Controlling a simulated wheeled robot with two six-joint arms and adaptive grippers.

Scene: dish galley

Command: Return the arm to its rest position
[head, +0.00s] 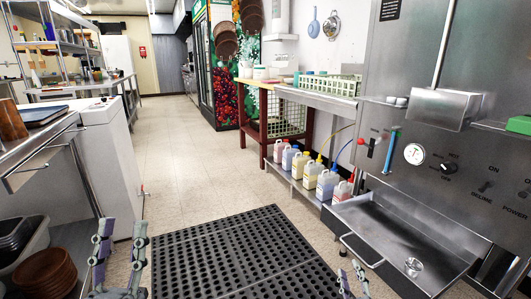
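My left gripper (122,232) shows at the bottom left of the head view. Its two grey fingers point up and stand apart, with nothing between them. My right gripper (349,268) shows at the bottom edge, right of the middle. Only its finger ends are in view; they stand apart with nothing between them. Both grippers appear in front of the floor area, the left one beside the left edge of the black mat. Most of both arms is out of view.
A black perforated mat (235,250) lies on the tiled floor (180,150). A steel dishwashing machine with an open tray (400,245) stands at right. Several jugs (310,175) sit on a low shelf. A counter (40,145) and bins with bowls (45,270) are at left. The middle aisle is clear.

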